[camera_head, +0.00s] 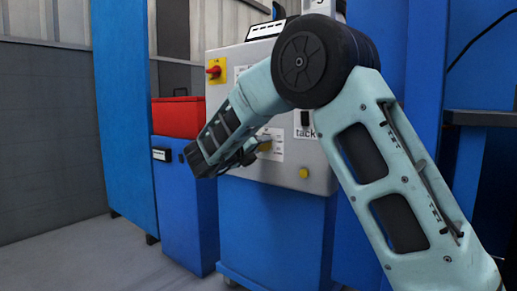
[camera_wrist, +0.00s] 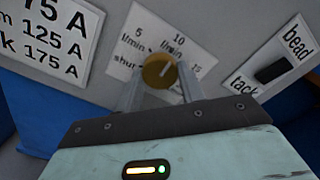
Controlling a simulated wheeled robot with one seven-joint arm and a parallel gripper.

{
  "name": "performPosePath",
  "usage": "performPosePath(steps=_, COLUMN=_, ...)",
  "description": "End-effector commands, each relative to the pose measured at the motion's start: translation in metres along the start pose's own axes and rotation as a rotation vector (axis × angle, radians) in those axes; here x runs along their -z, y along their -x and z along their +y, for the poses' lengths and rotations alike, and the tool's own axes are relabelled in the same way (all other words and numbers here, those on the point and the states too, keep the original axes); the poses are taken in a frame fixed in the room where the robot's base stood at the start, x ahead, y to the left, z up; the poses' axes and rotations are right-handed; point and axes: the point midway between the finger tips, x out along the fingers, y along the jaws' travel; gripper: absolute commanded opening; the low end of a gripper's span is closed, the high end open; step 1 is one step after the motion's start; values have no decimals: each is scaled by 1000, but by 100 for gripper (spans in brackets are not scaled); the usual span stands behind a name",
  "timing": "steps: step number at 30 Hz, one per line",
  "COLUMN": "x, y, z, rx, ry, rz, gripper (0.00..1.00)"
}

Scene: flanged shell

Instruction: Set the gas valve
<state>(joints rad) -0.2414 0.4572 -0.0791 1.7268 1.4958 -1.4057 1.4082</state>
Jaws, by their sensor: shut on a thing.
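The gas valve is a round brass-yellow knob (camera_wrist: 159,71) on the grey panel, in front of a white label (camera_wrist: 150,38) reading 5 l/min, 10 l/min and "shut". A pale mark on the knob's face slants up and right, roughly toward the 10 side; its exact setting is hard to tell. My gripper (camera_wrist: 159,86) is shut on the knob, one finger on each side.
The grey panel also carries a bead/tack switch (camera_wrist: 272,71), a red-and-yellow switch (camera_head: 213,72) and a yellow button (camera_head: 304,173). A red box (camera_head: 178,117) sits on a blue cabinet to the left. Open floor (camera_head: 80,255) lies at the lower left.

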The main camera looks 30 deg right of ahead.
Motion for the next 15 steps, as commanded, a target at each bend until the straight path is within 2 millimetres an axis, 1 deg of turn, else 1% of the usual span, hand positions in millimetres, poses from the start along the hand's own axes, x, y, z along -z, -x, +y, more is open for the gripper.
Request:
performPosePath(steps=5, x=1, y=2, z=2, rx=-4, ry=2, rz=2, gripper=16)
performPosePath(steps=6, x=1, y=2, z=2, rx=-4, ry=3, rz=2, gripper=41)
performPosePath(steps=8, x=1, y=2, z=2, rx=-4, ry=3, rz=1, gripper=58)
performPosePath(steps=9, x=1, y=2, z=1, rx=-3, ry=2, rz=1, gripper=60)
performPosePath(steps=15, x=0, y=1, z=1, rx=-2, ry=2, rz=1, gripper=60)
